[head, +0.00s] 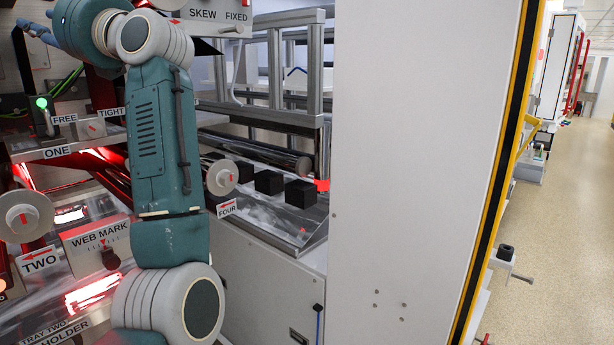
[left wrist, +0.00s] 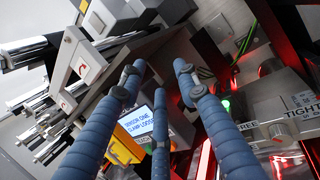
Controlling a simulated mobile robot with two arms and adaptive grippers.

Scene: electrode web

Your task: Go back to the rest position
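My left gripper (head: 38,30) is at the top left edge of the head view, with only some blue fingers showing beyond my teal arm. In the left wrist view the same gripper (left wrist: 158,76) has its blue fingers apart, with nothing held between them. Beyond the fingers is a small screen (left wrist: 139,122) reading "SENSOR ONE CLAMP LOOSE". A lit green lamp (left wrist: 226,106) is beside the fingers; it also shows in the head view (head: 42,102), below the gripper. My right gripper is in neither view.
The FREE/TIGHT control (head: 90,127), a WEB MARK box (head: 97,245) and knobs crowd the machine close to my arm. Black blocks (head: 300,193) sit on a metal ledge. A large white panel (head: 430,170) stands to the right. The aisle floor (head: 565,220) is open at far right.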

